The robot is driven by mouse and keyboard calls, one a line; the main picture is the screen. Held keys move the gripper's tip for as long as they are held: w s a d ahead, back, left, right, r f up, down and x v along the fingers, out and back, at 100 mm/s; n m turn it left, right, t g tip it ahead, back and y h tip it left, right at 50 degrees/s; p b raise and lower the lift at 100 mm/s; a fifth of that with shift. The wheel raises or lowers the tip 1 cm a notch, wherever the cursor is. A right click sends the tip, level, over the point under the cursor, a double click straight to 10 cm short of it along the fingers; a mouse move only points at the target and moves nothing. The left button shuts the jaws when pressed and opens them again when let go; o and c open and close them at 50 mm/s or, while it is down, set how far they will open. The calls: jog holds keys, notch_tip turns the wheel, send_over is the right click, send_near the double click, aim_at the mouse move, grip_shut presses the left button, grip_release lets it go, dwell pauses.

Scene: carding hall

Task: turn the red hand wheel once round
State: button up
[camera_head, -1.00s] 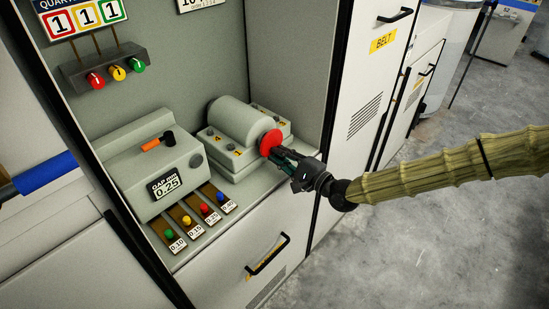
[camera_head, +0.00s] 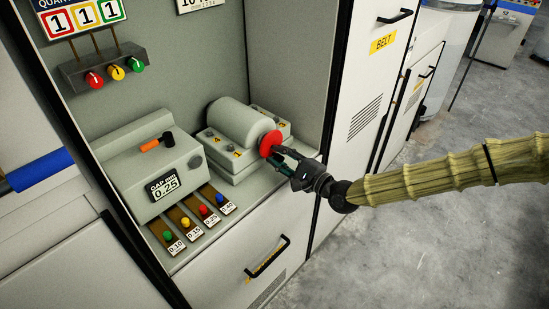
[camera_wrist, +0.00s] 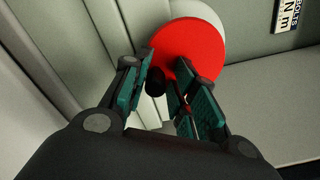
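The red hand wheel (camera_head: 270,141) is a flat red disc on the end of a grey cylindrical housing (camera_head: 236,122) inside the cabinet. In the wrist view the wheel (camera_wrist: 188,52) fills the upper middle, and a short black handle (camera_wrist: 155,81) stands out from its lower left. My gripper (camera_head: 279,158) is at the wheel's lower right in the head view. In the wrist view its teal-padded fingers (camera_wrist: 160,88) are apart, one on each side of the black handle. A gap shows on the right of the handle; whether the left finger touches it I cannot tell.
A grey gauge box (camera_head: 150,170) reading 0.25 stands left of the housing, with several coloured-knob tabs (camera_head: 187,222) in front. Red, yellow and green knobs (camera_head: 117,72) are above. A drawer handle (camera_head: 268,257) is below. The floor (camera_head: 430,250) on the right is clear.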

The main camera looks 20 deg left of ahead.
jog(key=shift+o, duration=0.2)
jog(key=shift+s+a+f, duration=0.1)
jog(key=shift+a, duration=0.15)
jog(key=shift+d, duration=0.1)
jog(key=shift+s+d+f, duration=0.1)
jog(key=shift+d, duration=0.1)
jog(key=shift+b+v, duration=0.45)
jog(key=shift+v, duration=2.85)
